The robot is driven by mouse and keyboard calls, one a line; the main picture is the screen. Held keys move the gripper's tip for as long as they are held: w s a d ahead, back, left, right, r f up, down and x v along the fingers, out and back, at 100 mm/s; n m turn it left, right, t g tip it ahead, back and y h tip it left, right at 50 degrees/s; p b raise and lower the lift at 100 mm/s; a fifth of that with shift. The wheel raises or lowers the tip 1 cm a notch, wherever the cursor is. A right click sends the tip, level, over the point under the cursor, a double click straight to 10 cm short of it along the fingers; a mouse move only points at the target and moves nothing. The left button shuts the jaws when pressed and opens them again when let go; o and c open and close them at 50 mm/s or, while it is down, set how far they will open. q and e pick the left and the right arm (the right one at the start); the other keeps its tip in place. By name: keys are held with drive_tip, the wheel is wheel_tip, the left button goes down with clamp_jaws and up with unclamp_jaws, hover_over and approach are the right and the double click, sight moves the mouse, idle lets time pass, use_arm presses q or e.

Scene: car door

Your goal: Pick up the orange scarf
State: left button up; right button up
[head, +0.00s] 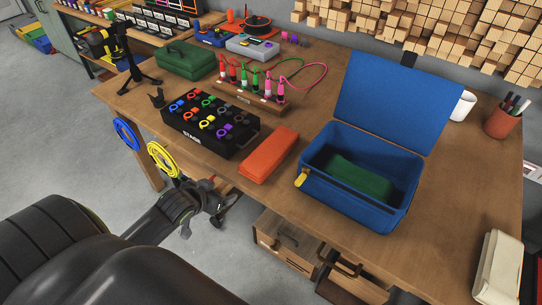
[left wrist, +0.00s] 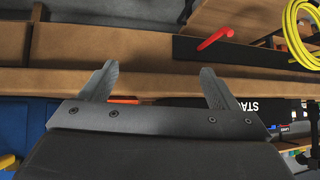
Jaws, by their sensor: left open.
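The orange scarf (head: 268,155) is a folded, flat oblong near the front edge of the wooden table, between the black STAGE box and the open blue case. My left gripper (head: 218,207) is open and empty in front of the table's front edge, left of the scarf and apart from it. In the left wrist view its two fingers (left wrist: 158,76) are spread with nothing between them. A thin orange strip, likely the scarf (left wrist: 122,99), shows there behind the gripper, mostly hidden. My right gripper cannot be made out.
The black STAGE box (head: 210,122) with coloured rings stands left of the scarf. The open blue case (head: 345,200) holding green cloth stands right. Blue and yellow cable coils (head: 162,158) hang at the table's front edge. Wooden drawers (head: 285,245) are below. A pen cup (head: 502,120) stands far right.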

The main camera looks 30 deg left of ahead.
use_arm(q)
drive_tip(key=w+d+r+m+t+h+b, duration=0.1)
drive_tip(key=d+r+t, duration=0.15)
drive_tip(key=r, duration=0.45)
drive_tip(key=w+d+r+m+t+h, duration=0.1)
drive_tip(key=d+r, duration=0.2)
drive_tip(key=r, duration=0.3)
drive_tip(key=b, duration=0.2)
approach(269, 149)
drive_tip(key=x, duration=0.2)
drive_tip(key=shift+w+a+g, duration=0.15)
drive_tip(key=shift+w+g, duration=0.1)
drive_tip(key=shift+w, duration=0.15)
drive_tip(key=x, duration=0.4)
drive_tip(key=shift+w+f, duration=0.25)
drive_tip(key=shift+w, duration=0.1)
drive_tip(key=shift+w+f, duration=0.25)
drive_tip(key=shift+w, duration=0.15)
use_arm(e)
drive_tip(key=shift+w+a+f, duration=0.1)
drive_tip(key=shift+a+f, duration=0.1)
drive_tip(key=shift+f, duration=0.65)
drive_tip(key=shift+w+a+f, duration=0.1)
drive_tip(key=shift+a+f, duration=0.1)
drive_tip(key=shift+f, duration=0.65)
use_arm(q)
drive_tip(key=shift+c, duration=0.4)
drive_tip(key=c, duration=0.6)
use_arm(e)
drive_tip(key=shift+s, duration=0.15)
